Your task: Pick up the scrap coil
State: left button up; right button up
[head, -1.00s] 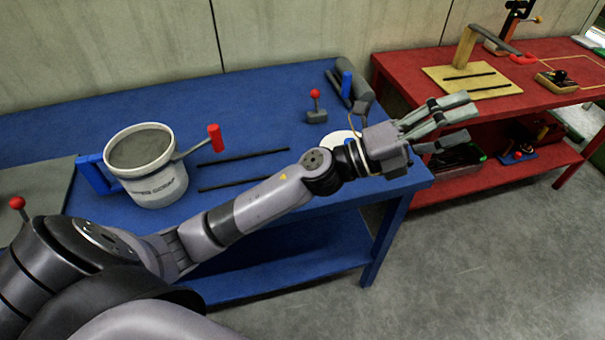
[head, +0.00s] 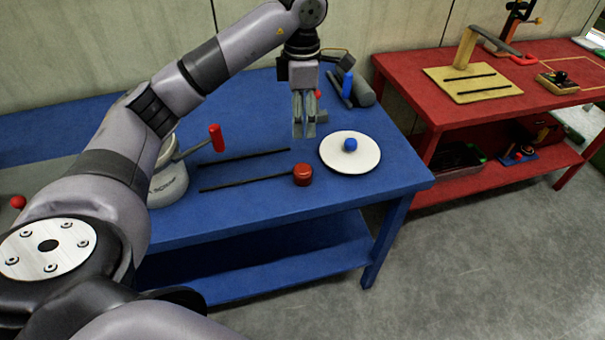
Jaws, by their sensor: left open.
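I cannot identify the scrap coil for certain. A small, round, dark-red piece (head: 303,176) sits on the blue table (head: 330,198) at the end of a black strip. A white round plate (head: 366,163) with a blue knob or ball (head: 350,144) in its middle lies to the right of it. My left gripper (head: 310,134) points down, open and empty, and shows above and behind the red piece in the picture, apart from it. It partly hides the red-knobbed lever behind it. My right gripper is not in view.
A grey cylinder (head: 363,92) and blue-handled item (head: 347,85) lie at the back. A red table (head: 440,108) with tools stands right, beyond a gap.

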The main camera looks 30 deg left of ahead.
pick_arm(q)
jog(key=p, duration=0.2)
send_near(301, 168)
notch_tip(301, 168, down, 5)
jog(key=shift+w+f, duration=0.1)
jog(key=shift+f, duration=0.1)
jog(key=f+p, duration=0.1)
jog(key=f, duration=0.3)
jog(key=shift+s+f, duration=0.1)
jog(key=shift+s, duration=0.1)
jog(key=shift+f, duration=0.55)
jog(key=shift+c, duration=0.3)
jog(key=c, duration=1.3)
